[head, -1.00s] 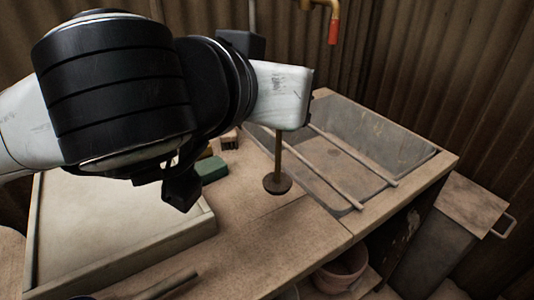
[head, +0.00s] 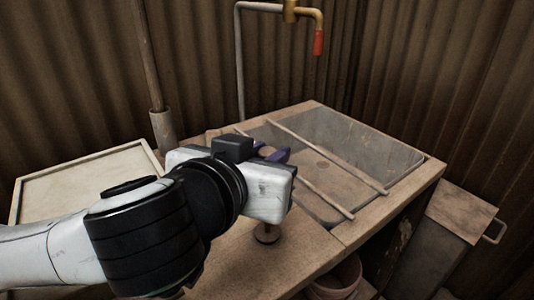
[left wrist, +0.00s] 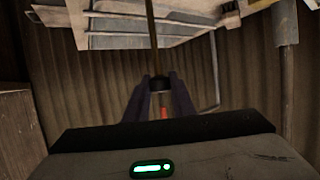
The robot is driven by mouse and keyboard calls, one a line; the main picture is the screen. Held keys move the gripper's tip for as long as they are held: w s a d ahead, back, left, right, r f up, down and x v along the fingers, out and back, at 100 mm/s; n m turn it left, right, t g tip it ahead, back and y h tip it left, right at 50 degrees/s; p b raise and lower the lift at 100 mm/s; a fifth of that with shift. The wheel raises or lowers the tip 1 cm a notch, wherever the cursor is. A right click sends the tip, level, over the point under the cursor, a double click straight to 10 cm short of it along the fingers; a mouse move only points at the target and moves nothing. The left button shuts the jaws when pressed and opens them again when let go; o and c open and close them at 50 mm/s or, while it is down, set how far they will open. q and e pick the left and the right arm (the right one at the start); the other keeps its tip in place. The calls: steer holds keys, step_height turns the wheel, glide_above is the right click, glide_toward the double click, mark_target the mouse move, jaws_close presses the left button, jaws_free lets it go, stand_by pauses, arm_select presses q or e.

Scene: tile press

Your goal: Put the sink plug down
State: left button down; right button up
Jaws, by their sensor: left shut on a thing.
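The sink plug (head: 267,236) is a dark round disc on a thin rod. In the head view its disc shows just below my left gripper's white body, close over the wooden bench top in front of the sink (head: 372,150). I cannot tell whether the disc touches the bench. My left gripper (head: 272,153) is shut on the plug, its purple fingers partly hidden behind its body. In the left wrist view the rod (left wrist: 152,40) runs up from between the fingers (left wrist: 160,90); the disc does not show there. My right gripper is not in view.
Two thin bars (head: 325,155) lie across the sink. A tap with a red end (head: 318,42) hangs behind it. A pale shallow tray (head: 85,180) is at the left. The bench top (head: 300,258) is clear at the front. A bucket (head: 335,280) stands below.

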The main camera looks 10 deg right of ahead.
arm_select(q)
steer(key=c, duration=1.5)
jaws_free()
steer(key=shift+f, duration=0.1)
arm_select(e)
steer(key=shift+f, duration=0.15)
arm_select(q)
steer(key=shift+r+p, duration=0.3)
steer(key=shift+p, duration=0.2)
steer(key=b+v, duration=0.6)
steer(key=v, duration=0.6)
steer(key=shift+f, duration=0.15)
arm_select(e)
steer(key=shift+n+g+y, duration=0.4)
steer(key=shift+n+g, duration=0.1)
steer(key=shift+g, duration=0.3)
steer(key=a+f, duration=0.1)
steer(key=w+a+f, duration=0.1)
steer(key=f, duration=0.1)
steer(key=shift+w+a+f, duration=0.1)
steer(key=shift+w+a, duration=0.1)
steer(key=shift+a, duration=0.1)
